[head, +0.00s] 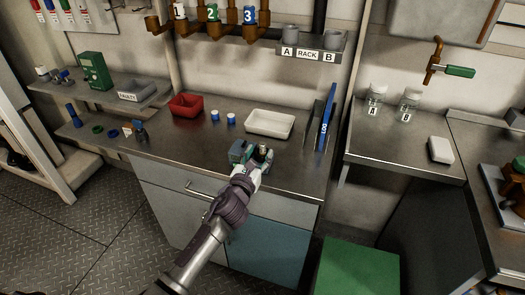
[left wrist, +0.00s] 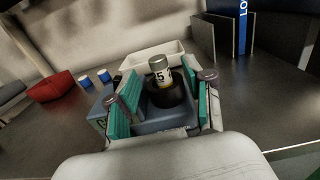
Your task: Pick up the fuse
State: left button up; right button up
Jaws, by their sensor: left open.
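The fuse (left wrist: 161,72) is a small upright cylinder with a grey metal top, a pale band marked 5 and a yellowish lower part. It stands in a black round holder (left wrist: 167,94) on a grey-blue block (left wrist: 160,122). In the head view the fuse (head: 263,150) is small, near the front of the steel counter. My left gripper (left wrist: 166,98) is open, with its teal-padded fingers on either side of the fuse and holder. I see no clear contact with the fuse. In the head view my left gripper (head: 252,160) partly hides the block. My right gripper is not in view.
A white tray (head: 270,134) lies just behind the block. A red bin (head: 186,112) and two blue-and-white cylinders (head: 215,115) stand left on the steel counter (head: 180,143). A blue upright panel (head: 326,120) stands to the right.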

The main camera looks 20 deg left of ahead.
aim_at(261, 149)
pick_arm(q)
jog(key=w, duration=0.4)
grip_shut()
